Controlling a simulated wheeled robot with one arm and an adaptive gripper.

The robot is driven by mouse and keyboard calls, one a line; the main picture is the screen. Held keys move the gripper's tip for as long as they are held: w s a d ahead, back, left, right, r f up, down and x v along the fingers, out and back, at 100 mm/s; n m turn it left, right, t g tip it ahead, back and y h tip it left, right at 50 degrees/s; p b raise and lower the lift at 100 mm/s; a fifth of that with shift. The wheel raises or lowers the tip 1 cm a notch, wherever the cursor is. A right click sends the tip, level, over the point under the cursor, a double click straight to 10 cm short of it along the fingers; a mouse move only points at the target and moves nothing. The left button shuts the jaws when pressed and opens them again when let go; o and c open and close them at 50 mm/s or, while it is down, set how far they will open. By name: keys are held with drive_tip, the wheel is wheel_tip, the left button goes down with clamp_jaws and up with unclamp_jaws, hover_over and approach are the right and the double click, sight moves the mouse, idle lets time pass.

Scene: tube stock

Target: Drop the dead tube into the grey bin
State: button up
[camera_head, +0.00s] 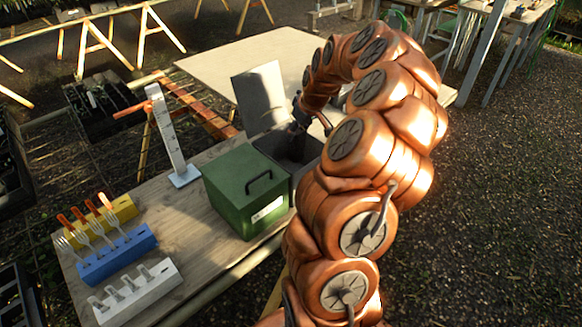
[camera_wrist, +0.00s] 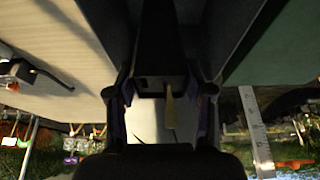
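The grey bin (camera_head: 312,153) stands behind the green box, its pale lid (camera_head: 262,97) raised. My gripper (camera_head: 300,122) is at the bin's opening, partly hidden by my own arm. In the wrist view my gripper (camera_wrist: 163,92) has its two dark fingers wide apart. A thin tan piece (camera_wrist: 171,110) shows between the fingers, touching neither; I cannot tell whether it is the dead tube. Dark bin walls (camera_wrist: 235,25) lie past the fingertips. No tube can be made out in the shadowed bin.
The green box (camera_head: 240,195) with a black handle stands close beside the bin. Yellow (camera_head: 122,210), blue (camera_head: 120,256) and white (camera_head: 145,296) racks line the table's near left end.

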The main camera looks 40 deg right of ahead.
drive_tip(key=o, duration=0.4)
drive_tip(key=shift+o, duration=0.2)
drive_tip(key=shift+r, duration=0.1)
drive_tip(key=v, duration=1.1)
drive_tip(key=shift+s+r, duration=0.15)
drive_tip(key=shift+r, duration=0.25)
drive_tip(key=shift+a, duration=0.15)
